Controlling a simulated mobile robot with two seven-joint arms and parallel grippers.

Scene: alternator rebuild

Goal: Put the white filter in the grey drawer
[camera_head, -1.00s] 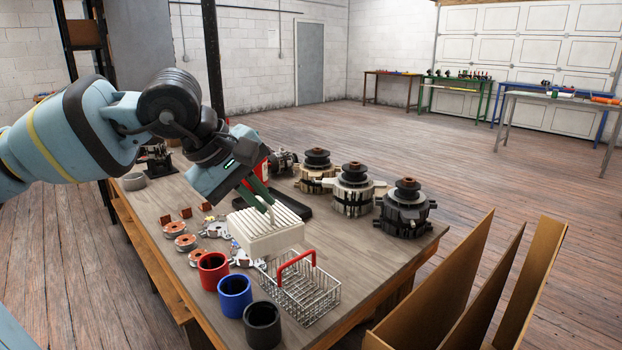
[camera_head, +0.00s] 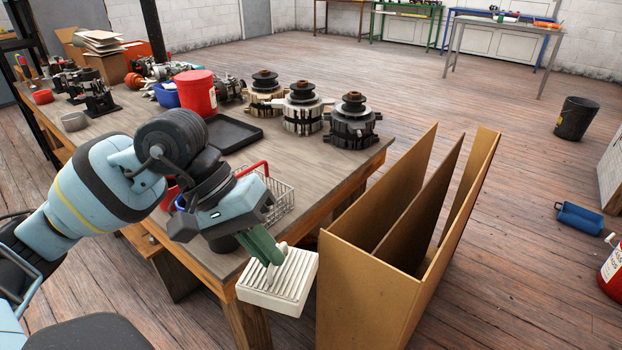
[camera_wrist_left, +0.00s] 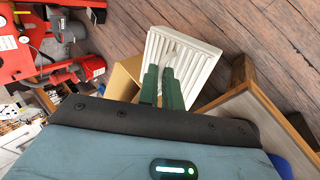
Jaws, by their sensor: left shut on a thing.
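The white filter (camera_head: 280,281) is a ribbed rectangular block. My left gripper (camera_head: 273,254) is shut on it by its raised middle part and holds it in the air, just off the workbench's near edge. In the left wrist view the filter (camera_wrist_left: 183,58) sits at the tips of the green fingers (camera_wrist_left: 164,78), its ribbed face toward the camera. No grey drawer can be made out in these frames. My right gripper is not in view.
A tan divided box (camera_head: 364,290) stands on the floor right of the filter. The workbench (camera_head: 235,165) holds a wire basket (camera_head: 283,200) with a red handle, a black tray (camera_head: 231,134), a red bucket (camera_head: 196,94) and several alternators (camera_head: 303,112). Open wooden floor lies beyond.

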